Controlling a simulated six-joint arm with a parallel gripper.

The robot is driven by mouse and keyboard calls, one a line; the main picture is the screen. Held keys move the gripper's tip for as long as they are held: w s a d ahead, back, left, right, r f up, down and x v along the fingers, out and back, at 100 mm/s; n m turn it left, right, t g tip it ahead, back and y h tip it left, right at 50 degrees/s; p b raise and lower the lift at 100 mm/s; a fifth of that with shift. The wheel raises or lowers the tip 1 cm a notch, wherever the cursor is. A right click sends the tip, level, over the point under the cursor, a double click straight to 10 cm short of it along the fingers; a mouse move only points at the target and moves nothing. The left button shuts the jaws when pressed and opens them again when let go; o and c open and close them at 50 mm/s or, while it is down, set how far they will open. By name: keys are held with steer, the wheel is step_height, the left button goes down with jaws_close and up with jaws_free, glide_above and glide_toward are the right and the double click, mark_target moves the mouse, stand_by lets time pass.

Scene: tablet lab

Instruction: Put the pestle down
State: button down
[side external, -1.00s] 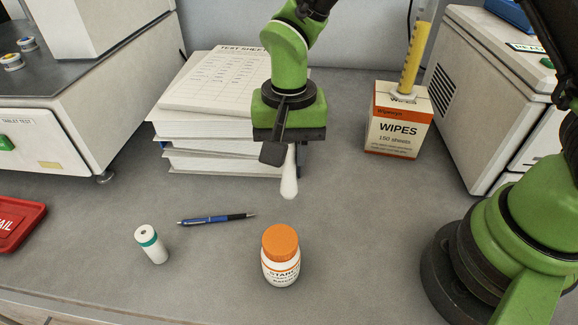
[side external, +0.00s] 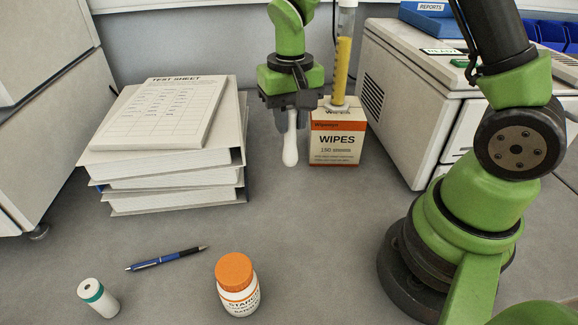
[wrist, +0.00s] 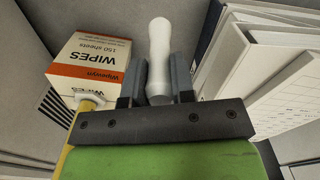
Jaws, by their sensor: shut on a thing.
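The white pestle (side external: 290,146) hangs from my gripper (side external: 287,112) in the side view, its rounded end pointing down. It is held in the air between the binder stack and the wipes box. In the wrist view the pestle (wrist: 159,58) stands between the two dark fingers of my gripper (wrist: 160,82), which are shut on it. The upper part of the pestle is hidden by the fingers.
A wipes box (side external: 337,145) stands close to the right, with a yellow-filled cylinder (side external: 342,62) at its top. A stack of binders (side external: 165,165) is at left. A starch bottle (side external: 238,293), a pen (side external: 165,259) and a small vial (side external: 98,297) are in front. The middle of the bench is clear.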

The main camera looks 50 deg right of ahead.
mark_target(290, 143)
step_height(290, 143, down, 7)
stand_by(0.3)
steer(key=c, duration=1)
jaws_free()
steer(key=shift+f, duration=0.1)
steer(key=shift+o, duration=0.2)
step_height(290, 143, up, 12)
steer(key=shift+r, duration=0.2)
steer(key=s+a+r+n+t+y, duration=0.1)
steer(key=s+a+r+t, duration=0.1)
steer(key=s+r, duration=0.3)
steer(key=s+a+r+n+t+y, duration=0.1)
steer(key=s+r+t, duration=0.4)
steer(key=s, duration=0.5)
steer(key=shift+s+a+r, duration=0.4)
steer(key=shift+a+r, duration=0.05)
steer(key=shift+r, duration=0.05)
